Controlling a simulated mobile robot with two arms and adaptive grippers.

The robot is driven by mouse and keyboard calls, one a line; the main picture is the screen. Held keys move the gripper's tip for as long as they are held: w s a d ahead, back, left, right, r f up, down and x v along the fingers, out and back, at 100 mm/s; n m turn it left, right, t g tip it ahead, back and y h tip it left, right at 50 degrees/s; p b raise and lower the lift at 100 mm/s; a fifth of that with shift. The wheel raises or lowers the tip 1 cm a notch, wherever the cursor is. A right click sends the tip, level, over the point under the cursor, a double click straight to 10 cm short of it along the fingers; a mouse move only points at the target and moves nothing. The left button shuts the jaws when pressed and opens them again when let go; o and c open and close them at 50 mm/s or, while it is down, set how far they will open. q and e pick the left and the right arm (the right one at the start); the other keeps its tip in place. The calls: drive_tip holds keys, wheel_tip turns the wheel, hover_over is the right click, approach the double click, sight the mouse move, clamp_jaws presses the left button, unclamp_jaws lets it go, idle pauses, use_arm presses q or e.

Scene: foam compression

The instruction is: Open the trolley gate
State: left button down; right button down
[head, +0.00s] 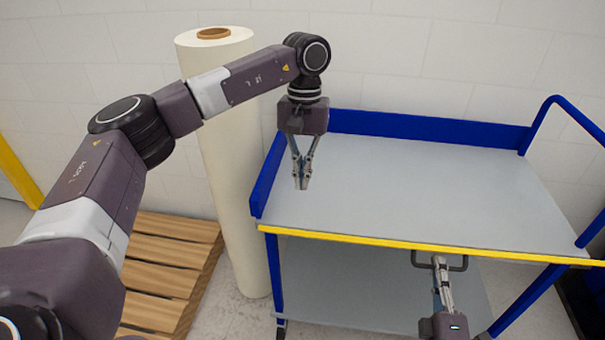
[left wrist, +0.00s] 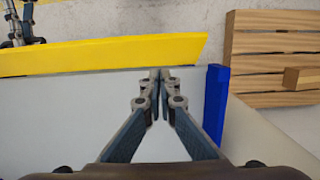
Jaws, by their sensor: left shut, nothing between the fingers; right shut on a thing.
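The trolley (head: 430,185) has a grey top deck with blue rims at the back and left. Its yellow gate (head: 380,243) runs along the front edge, seen nearly edge-on; it also shows in the left wrist view (left wrist: 100,56). A dark handle (head: 462,264) is just below the yellow bar. My right gripper (head: 438,262) reaches up from below and is shut on the handle. My left gripper (head: 301,185) is shut and empty, pointing down above the deck's left part; its closed fingertips also show in the left wrist view (left wrist: 160,76).
A tall white foam roll (head: 225,150) stands left of the trolley, close to its side. A wooden pallet (head: 165,260) lies on the floor at the left. A blue push bar (head: 575,115) rises at the trolley's right end. The top deck is clear.

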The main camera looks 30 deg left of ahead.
sight(298, 233)
use_arm(q)
drive_tip(key=s+f, duration=0.1)
drive_tip(key=f, duration=0.1)
drive_tip(key=s+f, duration=0.1)
drive_tip(key=f, duration=0.2)
drive_tip(key=s+d+f, duration=0.1)
drive_tip(key=f, duration=0.1)
drive_tip(key=shift+f, duration=0.35)
drive_tip(key=shift+s+d+f, duration=0.15)
drive_tip(key=shift+s+f, duration=0.1)
drive_tip(key=shift+s, duration=0.2)
drive_tip(key=shift+s+d+f, duration=0.25)
drive_tip(key=shift+s+f, duration=0.2)
drive_tip(key=shift+s, duration=0.25)
use_arm(e)
drive_tip(key=shift+r, duration=0.2)
drive_tip(key=c, duration=2.4)
unclamp_jaws()
drive_tip(key=shift+o, duration=0.3)
